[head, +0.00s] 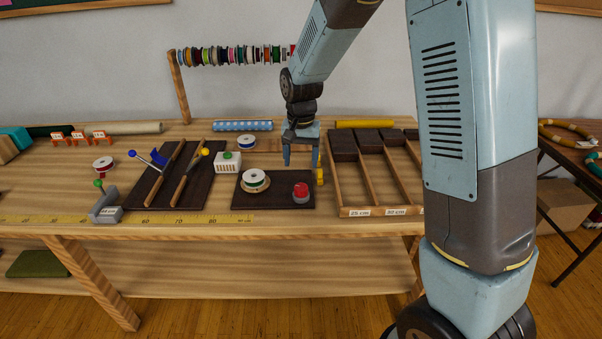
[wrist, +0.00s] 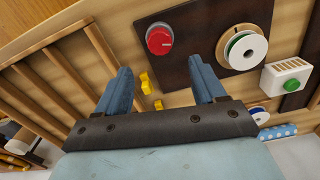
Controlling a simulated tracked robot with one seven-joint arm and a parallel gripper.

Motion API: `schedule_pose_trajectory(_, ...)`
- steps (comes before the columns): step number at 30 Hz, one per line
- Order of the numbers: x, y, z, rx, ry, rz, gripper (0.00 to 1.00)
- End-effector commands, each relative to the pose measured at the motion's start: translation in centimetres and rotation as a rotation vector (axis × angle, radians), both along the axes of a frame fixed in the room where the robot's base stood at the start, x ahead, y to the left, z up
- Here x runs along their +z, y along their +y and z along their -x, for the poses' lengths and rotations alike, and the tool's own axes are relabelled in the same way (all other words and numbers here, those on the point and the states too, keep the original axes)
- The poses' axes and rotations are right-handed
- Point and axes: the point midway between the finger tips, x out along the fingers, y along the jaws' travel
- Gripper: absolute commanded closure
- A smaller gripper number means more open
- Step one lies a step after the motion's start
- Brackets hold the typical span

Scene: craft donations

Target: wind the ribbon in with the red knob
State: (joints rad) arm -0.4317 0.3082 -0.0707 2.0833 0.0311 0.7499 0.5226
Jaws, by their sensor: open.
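The red knob (head: 301,190) stands on a grey base at the right of a dark board (head: 275,205). In the wrist view the knob (wrist: 159,40) shows a pale mark on its top, just beyond my fingertips. A white spool (head: 254,180) with a green edge, likely the ribbon, sits on a round wooden disc left of the knob; it also shows in the wrist view (wrist: 246,52). No loose ribbon end is clear. My gripper (head: 301,164) points down behind the knob, apart from it. Its jaws (wrist: 160,66) are open and hold nothing.
Yellow pieces (head: 320,175) lie close to my right finger. A wooden divided tray (head: 344,195) is just right of the board. A white box with a green button (head: 228,162) stands left. A blue spool (head: 246,141) and dotted roll (head: 242,126) lie behind.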

Motion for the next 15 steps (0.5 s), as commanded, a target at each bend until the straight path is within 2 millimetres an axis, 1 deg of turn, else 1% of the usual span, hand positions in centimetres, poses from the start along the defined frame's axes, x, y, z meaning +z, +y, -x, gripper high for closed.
schedule_pose_trajectory(1, 1.0, 0.0, -0.1, 0.000, -0.003, -0.001, 0.31)
schedule_pose_trajectory(6, 3.3, 0.0, -0.1, -0.001, -0.002, -0.002, 0.31)
schedule_pose_trajectory(10, 4.3, 0.0, -0.1, -0.001, -0.001, -0.001, 0.31)
schedule_pose_trajectory(15, 4.6, 0.0, 0.0, -0.001, 0.000, 0.000, 0.31)
